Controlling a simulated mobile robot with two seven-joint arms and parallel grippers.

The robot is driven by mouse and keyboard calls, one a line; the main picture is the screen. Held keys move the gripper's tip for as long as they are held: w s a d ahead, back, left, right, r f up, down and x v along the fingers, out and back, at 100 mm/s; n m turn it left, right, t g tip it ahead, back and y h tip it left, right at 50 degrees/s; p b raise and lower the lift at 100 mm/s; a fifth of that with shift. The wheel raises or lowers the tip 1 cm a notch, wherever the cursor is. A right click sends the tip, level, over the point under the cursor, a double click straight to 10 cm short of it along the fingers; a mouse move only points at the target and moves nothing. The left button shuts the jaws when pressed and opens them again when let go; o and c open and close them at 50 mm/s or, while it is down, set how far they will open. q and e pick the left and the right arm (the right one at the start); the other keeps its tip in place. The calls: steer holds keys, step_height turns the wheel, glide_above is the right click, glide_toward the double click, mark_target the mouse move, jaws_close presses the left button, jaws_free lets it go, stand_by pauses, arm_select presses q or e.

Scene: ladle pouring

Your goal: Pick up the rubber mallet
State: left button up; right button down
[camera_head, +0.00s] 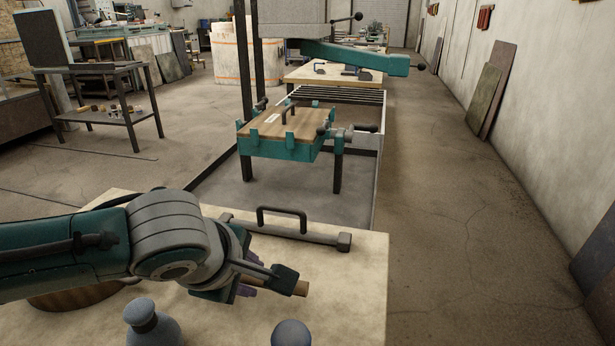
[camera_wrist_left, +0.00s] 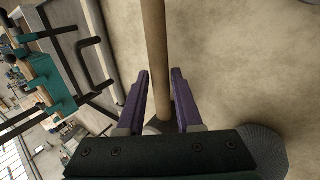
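A round wooden handle, which looks like the rubber mallet's (camera_head: 288,287), sticks out to the right of my left gripper (camera_head: 262,287) over the near table. I cannot make out the mallet's head in the head view. In the left wrist view the handle (camera_wrist_left: 154,35) runs down between the two purple fingers of my left gripper (camera_wrist_left: 159,75). The fingers stand on either side of it, very near or touching; I cannot tell whether they press on it. A dark part shows at its lower end, partly hidden by the gripper body. My right gripper is not in view.
The pale near table (camera_head: 350,285) holds a grey bar with a looped handle (camera_head: 285,232), a blue-grey bottle-shaped thing (camera_head: 150,325), a blue-grey ball (camera_head: 291,334) and a round wooden piece (camera_head: 75,297). A teal-framed mould (camera_head: 280,150) stands beyond. The table's right part is clear.

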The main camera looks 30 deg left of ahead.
arm_select(q)
steer(key=shift+w+f, duration=0.35)
steer(key=shift+f, duration=0.25)
jaws_close()
steer(key=shift+r, duration=0.1)
